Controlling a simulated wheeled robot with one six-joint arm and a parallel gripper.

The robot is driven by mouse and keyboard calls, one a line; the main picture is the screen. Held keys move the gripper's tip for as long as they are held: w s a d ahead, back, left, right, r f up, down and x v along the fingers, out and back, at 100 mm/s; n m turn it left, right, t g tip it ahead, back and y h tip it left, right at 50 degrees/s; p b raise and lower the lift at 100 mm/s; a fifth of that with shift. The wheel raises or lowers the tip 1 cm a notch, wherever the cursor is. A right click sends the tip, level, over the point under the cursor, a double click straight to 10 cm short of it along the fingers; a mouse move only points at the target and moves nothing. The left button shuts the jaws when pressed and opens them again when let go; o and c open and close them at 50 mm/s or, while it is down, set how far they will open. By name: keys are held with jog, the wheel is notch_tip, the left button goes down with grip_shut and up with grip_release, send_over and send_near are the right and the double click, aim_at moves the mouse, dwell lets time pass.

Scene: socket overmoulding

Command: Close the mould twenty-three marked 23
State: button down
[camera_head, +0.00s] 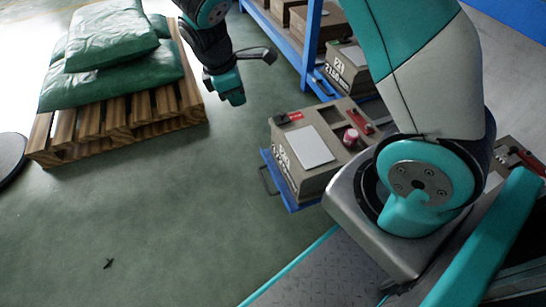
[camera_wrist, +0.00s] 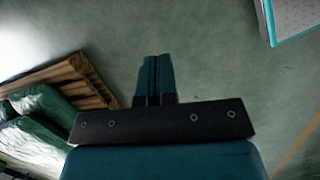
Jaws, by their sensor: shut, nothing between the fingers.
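My gripper (camera_head: 234,97) hangs over open floor, left of the mould boxes. In the wrist view its two teal fingers (camera_wrist: 155,76) lie together, shut and empty. A brown-grey mould box (camera_head: 303,180) stands on a blue support in the centre right, apart from my gripper. It has a pale plate, a pink-white cylinder and red parts on top. Its front number starts with 2, but I cannot read the second digit surely. Another box (camera_head: 346,70), seemingly marked 21, sits behind it on the blue rack. I cannot make out a clear 23 on any box.
A wooden pallet (camera_head: 120,117) with green sacks (camera_head: 110,80) stands at the left; it also shows in the wrist view (camera_wrist: 75,75). A blue rack upright (camera_head: 312,40) rises behind the nearest box. My arm covers part of the right side. The middle floor is clear.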

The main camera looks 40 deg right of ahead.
jog(key=w+d+f+n+h+b, duration=0.25)
jog(key=f+b, duration=0.25)
jog(key=f, duration=0.7)
jog(key=b, duration=0.7)
send_near(279, 144)
jog(key=shift+m+y, duration=0.45)
jog(key=x, duration=0.4)
jog(key=shift+d+f, duration=0.2)
jog(key=shift+d, duration=0.25)
jog(key=shift+r, duration=0.1)
